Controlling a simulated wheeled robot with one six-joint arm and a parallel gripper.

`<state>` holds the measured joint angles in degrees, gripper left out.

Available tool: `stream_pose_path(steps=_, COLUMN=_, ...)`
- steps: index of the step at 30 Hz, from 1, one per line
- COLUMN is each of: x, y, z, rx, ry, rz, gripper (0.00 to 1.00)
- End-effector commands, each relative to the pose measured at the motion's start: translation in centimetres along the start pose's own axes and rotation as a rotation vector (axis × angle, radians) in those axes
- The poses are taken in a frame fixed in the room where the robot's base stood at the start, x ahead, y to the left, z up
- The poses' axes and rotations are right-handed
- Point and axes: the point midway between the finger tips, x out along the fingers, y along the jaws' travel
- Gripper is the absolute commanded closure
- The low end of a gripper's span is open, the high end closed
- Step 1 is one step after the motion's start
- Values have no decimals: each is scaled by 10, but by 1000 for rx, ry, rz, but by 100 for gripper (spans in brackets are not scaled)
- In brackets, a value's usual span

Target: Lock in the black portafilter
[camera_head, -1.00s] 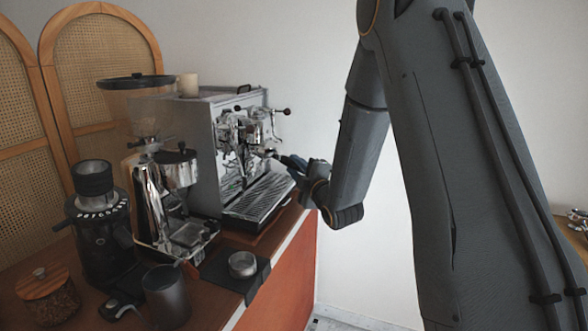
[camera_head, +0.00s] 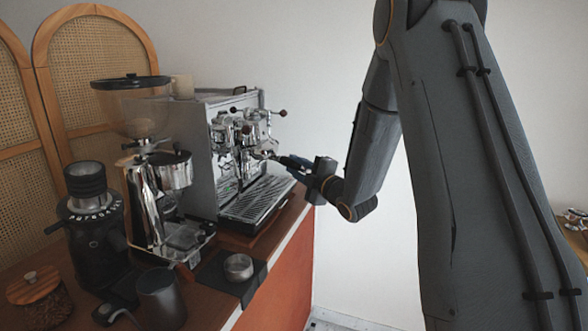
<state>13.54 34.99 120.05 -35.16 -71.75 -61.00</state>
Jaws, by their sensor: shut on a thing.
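The chrome espresso machine (camera_head: 202,150) stands on the wooden counter, with its group head (camera_head: 240,130) above the drip tray (camera_head: 256,199). My gripper (camera_head: 296,163) is in front of the machine, to the right of the group head. It is shut on the black handle of the portafilter (camera_head: 285,160), which points out toward my gripper. The portafilter's basket end is at about the height of the group head. It is too small and cluttered there to tell whether it is seated in the group.
A coffee grinder (camera_head: 157,190) stands left of the machine, with a black grinder (camera_head: 98,245) farther left. A tamping mat (camera_head: 235,280) bears a small metal cup (camera_head: 238,266). A dark pitcher (camera_head: 161,297) and a wooden-lidded jar (camera_head: 38,290) stand at the front. Free room lies right of the counter.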

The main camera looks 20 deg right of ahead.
Motion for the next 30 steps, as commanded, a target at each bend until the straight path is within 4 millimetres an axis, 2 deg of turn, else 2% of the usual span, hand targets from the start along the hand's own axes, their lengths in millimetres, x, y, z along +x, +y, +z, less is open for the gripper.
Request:
stream_pose_path(steps=13, x=1, y=3, z=2, rx=-1, ry=20, rz=-1, gripper=100)
stream_pose_path(steps=30, x=8, y=6, z=13, rx=5, ry=127, rz=-28, gripper=100)
